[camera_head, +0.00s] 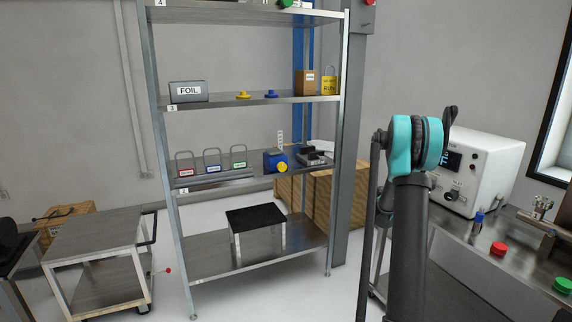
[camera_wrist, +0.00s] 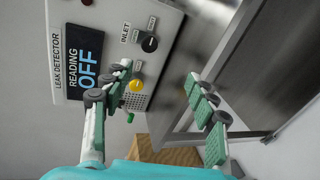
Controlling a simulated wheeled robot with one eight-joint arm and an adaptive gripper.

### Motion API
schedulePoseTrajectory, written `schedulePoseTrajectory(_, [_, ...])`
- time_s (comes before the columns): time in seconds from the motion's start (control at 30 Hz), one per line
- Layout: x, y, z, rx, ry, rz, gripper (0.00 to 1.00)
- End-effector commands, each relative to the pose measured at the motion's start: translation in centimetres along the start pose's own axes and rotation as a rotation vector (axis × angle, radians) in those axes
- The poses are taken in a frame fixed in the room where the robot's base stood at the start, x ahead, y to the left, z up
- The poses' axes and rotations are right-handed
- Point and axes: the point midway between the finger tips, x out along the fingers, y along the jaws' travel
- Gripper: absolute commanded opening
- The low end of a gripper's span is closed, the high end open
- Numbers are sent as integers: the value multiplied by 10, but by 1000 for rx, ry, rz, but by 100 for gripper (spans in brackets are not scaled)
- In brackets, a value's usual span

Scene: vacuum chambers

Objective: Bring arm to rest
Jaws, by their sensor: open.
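My arm (camera_head: 408,240) rises at the right of the head view, with a teal joint at its top. My gripper (camera_wrist: 157,80) is open and empty in the wrist view, its two green-padded fingers well apart. It faces the white leak detector (camera_wrist: 160,60), whose display reads OFF and whose knobs include one marked INLET. The left finger overlaps the detector's panel in the picture; I cannot tell how near they are. The detector also stands on the bench behind my arm in the head view (camera_head: 485,175). I cannot make out the gripper's fingers in the head view.
The steel bench (camera_head: 440,238) at right holds a red cap (camera_head: 498,248), a green cap (camera_head: 562,286) and a blue-topped bottle (camera_head: 478,222). A metal shelf rack (camera_head: 250,103) stands in the middle. A cart (camera_head: 95,238) is at left.

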Motion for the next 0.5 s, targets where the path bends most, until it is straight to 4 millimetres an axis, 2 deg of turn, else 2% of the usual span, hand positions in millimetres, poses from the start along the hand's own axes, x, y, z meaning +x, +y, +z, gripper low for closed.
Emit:
schedulePoseTrajectory(0.03, [-20, -1, 5, 38, 14, -37, 58])
schedulePoseTrajectory(0.27, [-107, -22, 32, 219, 65, -236, 58])
schedulePoseTrajectory(0.5, [-203, -62, 66, 382, 104, -459, 58])
